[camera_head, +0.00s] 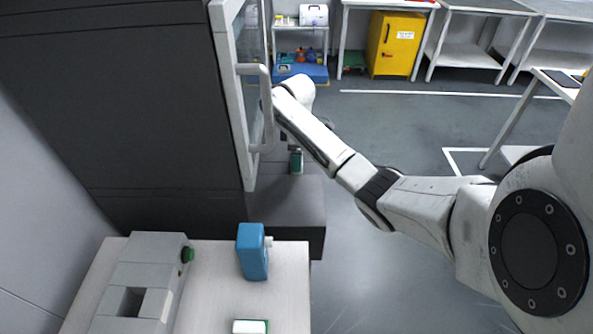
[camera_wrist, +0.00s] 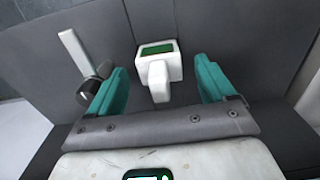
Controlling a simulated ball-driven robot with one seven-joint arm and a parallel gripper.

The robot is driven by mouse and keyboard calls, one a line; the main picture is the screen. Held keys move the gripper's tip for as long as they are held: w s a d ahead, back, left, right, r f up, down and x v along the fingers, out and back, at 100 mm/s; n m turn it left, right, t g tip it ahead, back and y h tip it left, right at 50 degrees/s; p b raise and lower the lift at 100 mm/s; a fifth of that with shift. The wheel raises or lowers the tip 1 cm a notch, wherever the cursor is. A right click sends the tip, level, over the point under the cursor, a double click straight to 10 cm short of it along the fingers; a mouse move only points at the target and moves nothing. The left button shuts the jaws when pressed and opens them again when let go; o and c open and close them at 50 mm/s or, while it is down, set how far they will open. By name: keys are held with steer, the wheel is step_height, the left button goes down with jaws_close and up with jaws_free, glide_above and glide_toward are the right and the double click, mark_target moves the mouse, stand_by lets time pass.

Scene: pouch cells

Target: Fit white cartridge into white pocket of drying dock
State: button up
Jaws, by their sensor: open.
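In the wrist view my gripper (camera_wrist: 159,72) is open, with one teal finger on each side. A white block with a dark green panel and a white grip-like tab (camera_wrist: 158,66) shows between and beyond the fingers, in front of dark grey panels. It looks like the white cartridge; I cannot tell whether a finger touches it. In the head view my arm reaches to the cabinet's door side, and a small teal-green part (camera_head: 296,161) shows below its end. A grey block with a square opening (camera_head: 146,262) stands on the table; I cannot tell whether it is the drying dock.
The dark cabinet (camera_head: 110,110) has a framed door with a white handle (camera_head: 266,112). A black knob (camera_wrist: 88,92) shows left of my fingers. Floor to the right is open.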

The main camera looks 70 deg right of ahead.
steer(key=shift+f, duration=0.45)
steer(key=shift+r, duration=0.1)
jaws_close()
stand_by(0.4)
